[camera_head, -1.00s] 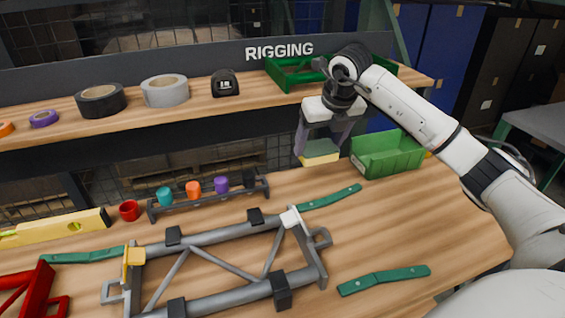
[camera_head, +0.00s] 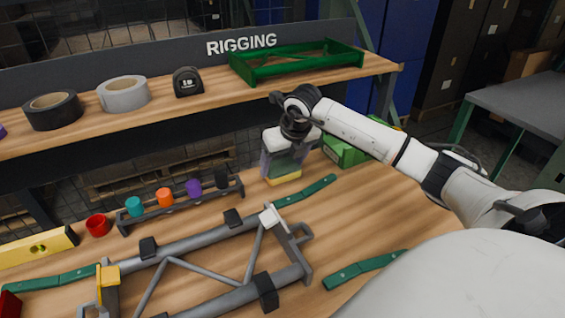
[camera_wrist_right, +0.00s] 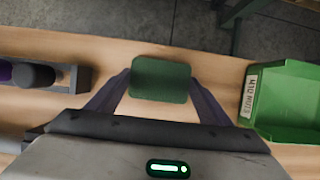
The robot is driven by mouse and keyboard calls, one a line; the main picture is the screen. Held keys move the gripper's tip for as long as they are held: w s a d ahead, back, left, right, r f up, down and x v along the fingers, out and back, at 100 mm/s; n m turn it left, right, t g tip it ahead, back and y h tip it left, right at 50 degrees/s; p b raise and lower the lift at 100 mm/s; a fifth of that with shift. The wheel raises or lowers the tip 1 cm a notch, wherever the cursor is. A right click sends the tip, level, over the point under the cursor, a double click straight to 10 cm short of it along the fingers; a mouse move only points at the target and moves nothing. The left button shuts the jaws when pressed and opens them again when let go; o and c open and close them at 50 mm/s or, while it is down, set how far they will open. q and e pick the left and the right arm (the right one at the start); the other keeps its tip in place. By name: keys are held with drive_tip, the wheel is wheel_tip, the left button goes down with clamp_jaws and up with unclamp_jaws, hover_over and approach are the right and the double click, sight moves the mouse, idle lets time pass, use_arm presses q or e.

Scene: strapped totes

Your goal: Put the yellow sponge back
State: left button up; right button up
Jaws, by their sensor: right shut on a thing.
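The sponge is yellow below (camera_head: 284,179) with a dark green top layer, which shows in the right wrist view (camera_wrist_right: 160,79). My right gripper (camera_head: 284,160) points down and is shut on the sponge, with one finger at each side of it. The sponge is low over the back part of the workbench, between the rack of coloured caps and the green bin. I cannot tell whether its underside touches the wood. My left gripper is not in view.
The green bin (camera_wrist_right: 286,100) stands right of the sponge, partly behind my arm in the head view. The cap rack (camera_head: 180,205) is to the left. A grey frame (camera_head: 200,246) and green strips (camera_head: 305,191) lie nearer. A shelf (camera_head: 230,95) runs behind.

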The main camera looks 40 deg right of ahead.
drive_tip(key=shift+f, duration=0.1)
drive_tip(key=o, duration=1)
drive_tip(key=shift+c, duration=0.2)
drive_tip(key=v, duration=1.2)
drive_tip(key=shift+r, duration=0.25)
